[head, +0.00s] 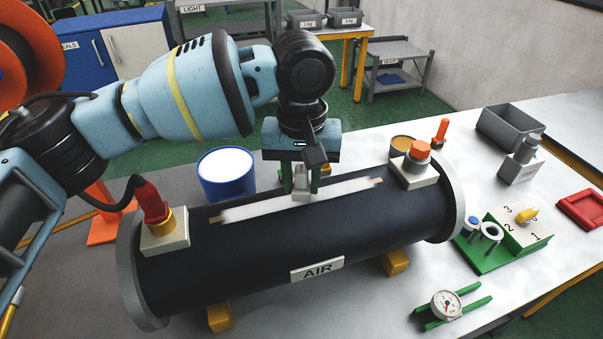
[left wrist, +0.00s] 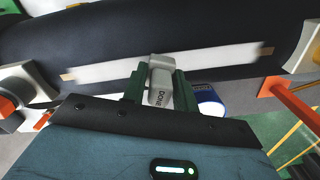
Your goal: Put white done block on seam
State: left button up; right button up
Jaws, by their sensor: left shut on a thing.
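The seam (head: 298,199) is a long white strip with tan ends along the top of a black flanged cylinder (head: 230,255) labelled AIR. My left gripper (head: 306,184) points down over the middle of the strip. It is shut on the white done block (head: 301,180). In the left wrist view the block (left wrist: 159,88) sits between the green fingers and shows the word DONE. Its far end overlaps the strip (left wrist: 112,68) in the picture. I cannot tell whether the block touches the strip. My right gripper is not in view.
A pale block with a red-topped fitting (head: 165,225) and another with an orange cap (head: 416,165) sit on the cylinder's ends. A blue can (head: 226,178) stands behind. A green rack (head: 500,240), gauge (head: 446,304) and grey bin (head: 508,130) are at right.

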pick_arm(q)
jog(key=shift+f, duration=0.7)
dwell(0.6)
jog(key=o, duration=1.2)
jog(key=shift+c, duration=0.2)
jog(key=shift+r, duration=0.1)
notch_tip(320, 180, up, 8)
jog(key=shift+f, duration=0.15)
